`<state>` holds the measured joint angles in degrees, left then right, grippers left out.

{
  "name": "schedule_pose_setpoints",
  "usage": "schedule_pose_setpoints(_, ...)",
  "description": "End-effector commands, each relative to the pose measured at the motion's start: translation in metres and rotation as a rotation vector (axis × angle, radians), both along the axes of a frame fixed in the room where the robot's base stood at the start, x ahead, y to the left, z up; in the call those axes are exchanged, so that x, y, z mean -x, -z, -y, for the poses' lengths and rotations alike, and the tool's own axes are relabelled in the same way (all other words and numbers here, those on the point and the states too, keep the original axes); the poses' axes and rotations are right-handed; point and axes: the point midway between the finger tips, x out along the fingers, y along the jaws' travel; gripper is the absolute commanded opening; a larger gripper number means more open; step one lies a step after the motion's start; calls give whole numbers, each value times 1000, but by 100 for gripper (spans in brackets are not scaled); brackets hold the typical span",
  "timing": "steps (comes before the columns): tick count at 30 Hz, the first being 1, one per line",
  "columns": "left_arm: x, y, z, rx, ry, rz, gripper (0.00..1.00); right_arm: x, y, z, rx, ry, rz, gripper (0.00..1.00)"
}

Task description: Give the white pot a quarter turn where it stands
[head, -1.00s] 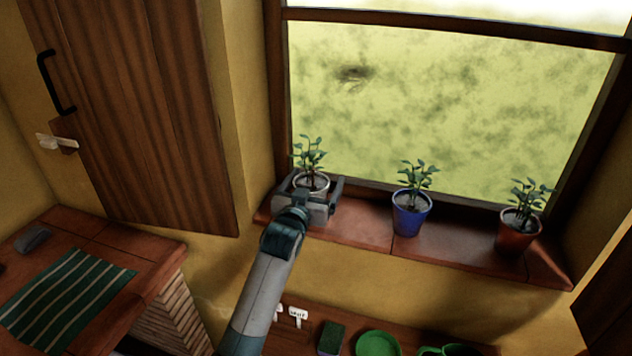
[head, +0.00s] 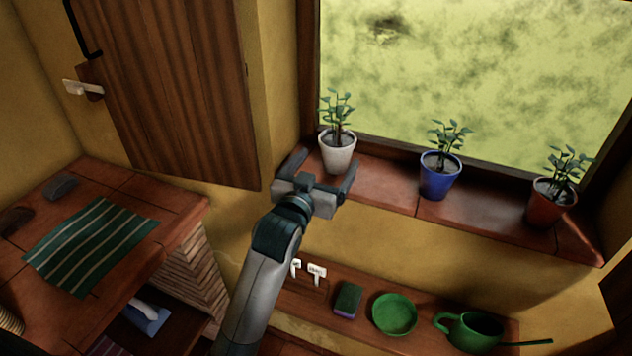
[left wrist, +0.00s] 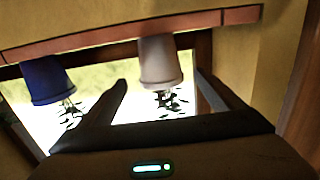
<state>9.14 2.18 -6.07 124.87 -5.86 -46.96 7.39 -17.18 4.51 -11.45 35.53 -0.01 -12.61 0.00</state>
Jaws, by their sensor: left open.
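The white pot (head: 338,154) with a small green plant stands upright at the left end of the brick window sill (head: 385,184). My left gripper (head: 322,172) is open in front of the pot, its two fingers spread to either side and pointing toward it. The pot looks clear of the fingers in the head view. In the left wrist view, which is upside down, the white pot (left wrist: 160,62) shows between the two fingers (left wrist: 160,95), apart from both. My right gripper is not in view.
A blue pot (head: 438,180) and a red-brown pot (head: 549,208) with plants stand further right on the sill. A wooden door (head: 165,90) is at the left.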

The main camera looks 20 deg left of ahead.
Motion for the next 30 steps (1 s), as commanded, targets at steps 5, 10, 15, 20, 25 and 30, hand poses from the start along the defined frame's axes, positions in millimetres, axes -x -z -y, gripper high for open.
schedule_pose_setpoints(5, 33, 0, -1, 0, 0, 1, 87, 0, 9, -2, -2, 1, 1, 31)
schedule_pose_setpoints(10, 52, -2, -1, 0, 0, 1, 87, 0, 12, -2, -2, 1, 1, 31)
schedule_pose_setpoints(15, 59, -3, -1, 0, 0, 1, 87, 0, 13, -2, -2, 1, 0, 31)
schedule_pose_setpoints(20, 59, -3, -1, 0, 0, 0, 87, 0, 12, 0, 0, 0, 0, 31)
schedule_pose_setpoints(25, 59, -3, -1, 0, 0, 1, 87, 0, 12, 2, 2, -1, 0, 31)
schedule_pose_setpoints(30, 59, -3, -1, -1, 0, -1, 87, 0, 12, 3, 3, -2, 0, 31)
